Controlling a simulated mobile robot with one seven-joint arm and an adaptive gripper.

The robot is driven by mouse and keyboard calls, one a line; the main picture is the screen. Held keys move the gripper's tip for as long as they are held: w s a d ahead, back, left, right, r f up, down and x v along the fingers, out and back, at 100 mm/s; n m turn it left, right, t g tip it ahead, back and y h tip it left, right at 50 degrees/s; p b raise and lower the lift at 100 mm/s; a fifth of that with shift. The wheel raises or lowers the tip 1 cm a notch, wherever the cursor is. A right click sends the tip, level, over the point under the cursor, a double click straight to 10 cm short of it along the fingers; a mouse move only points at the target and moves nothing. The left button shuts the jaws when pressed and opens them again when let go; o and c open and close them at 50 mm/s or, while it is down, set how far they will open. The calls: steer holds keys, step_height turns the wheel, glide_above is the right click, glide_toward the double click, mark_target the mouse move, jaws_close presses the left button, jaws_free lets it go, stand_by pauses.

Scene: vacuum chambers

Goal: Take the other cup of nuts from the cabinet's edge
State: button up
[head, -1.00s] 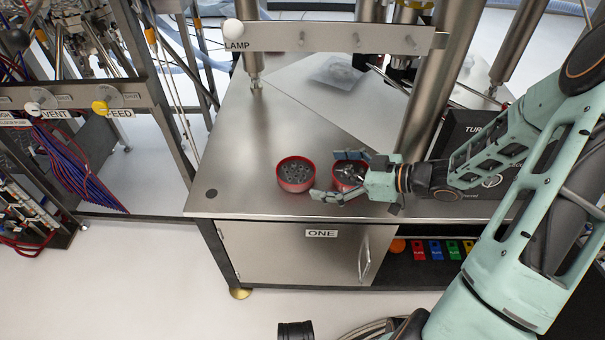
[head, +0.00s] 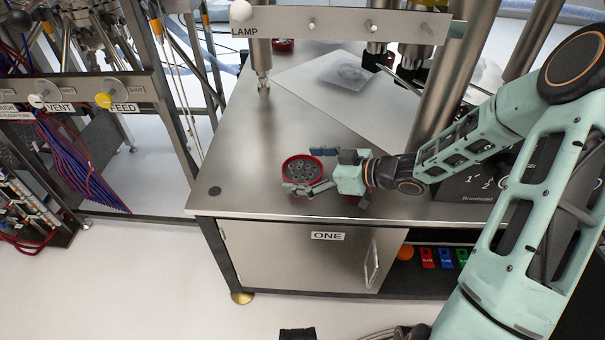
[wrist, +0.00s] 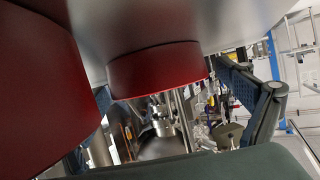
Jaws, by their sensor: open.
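In the head view a round red cup of dark nuts (head: 299,167) stands on the steel top of the cabinet (head: 240,140), near its front edge. My gripper (head: 305,170) is open, with one finger on each side of this cup; I cannot tell if they touch it. In the wrist view, which appears upside down, one red cup (wrist: 155,68) shows ahead between the fingers. Another red cup (wrist: 38,85) is very close at the left, partly out of frame.
Another red item (head: 283,45) is partly visible at the back, under the LAMP bar (head: 340,24). A dark box (head: 478,185) is at the right. The top left of the cup is clear.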

steer(key=c, duration=1.5)
steer(key=shift+c, duration=0.4)
steer(key=shift+r, duration=0.15)
